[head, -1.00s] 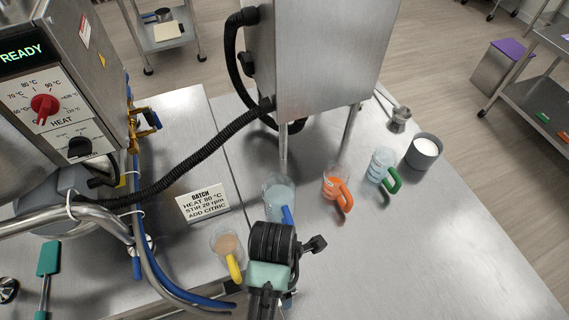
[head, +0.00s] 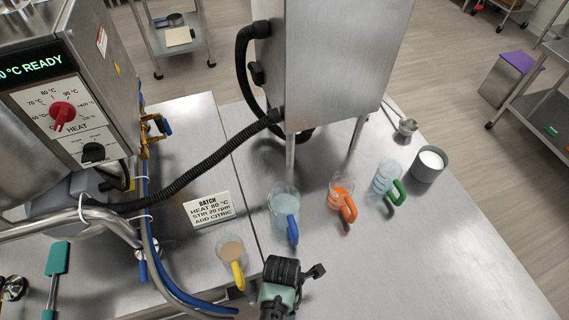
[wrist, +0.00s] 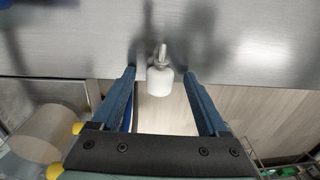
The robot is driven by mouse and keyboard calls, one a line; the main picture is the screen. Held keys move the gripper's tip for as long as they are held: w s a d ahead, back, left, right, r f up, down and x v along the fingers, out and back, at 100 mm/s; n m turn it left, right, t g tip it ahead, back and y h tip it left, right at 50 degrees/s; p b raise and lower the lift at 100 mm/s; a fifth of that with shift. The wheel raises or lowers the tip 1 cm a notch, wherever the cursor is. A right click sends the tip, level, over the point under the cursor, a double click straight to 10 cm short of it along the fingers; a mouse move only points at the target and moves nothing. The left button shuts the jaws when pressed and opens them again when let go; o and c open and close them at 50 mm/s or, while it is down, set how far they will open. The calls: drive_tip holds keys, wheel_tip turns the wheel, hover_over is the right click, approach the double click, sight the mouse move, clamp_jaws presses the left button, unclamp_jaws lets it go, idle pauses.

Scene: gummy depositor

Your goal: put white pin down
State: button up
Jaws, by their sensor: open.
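The white pin (wrist: 160,80) shows in the wrist view as a white cylinder with a thin metal stem, near the edge of the steel table. My gripper (wrist: 159,76) is open, with one blue finger on each side of the pin and a visible gap on both sides. I cannot tell whether the pin's lower end touches a surface. In the head view the pin and my fingertips are hidden by my arm at the bottom middle.
On the steel table (head: 430,235) stand blue (head: 284,207), orange (head: 341,197), green (head: 386,182) and yellow-handled (head: 232,255) jugs. A grey cup (head: 428,164) of white powder and a batch sign (head: 210,209) stand there too. The right front of the table is clear.

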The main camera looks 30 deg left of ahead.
clamp_jaws()
idle(0.4)
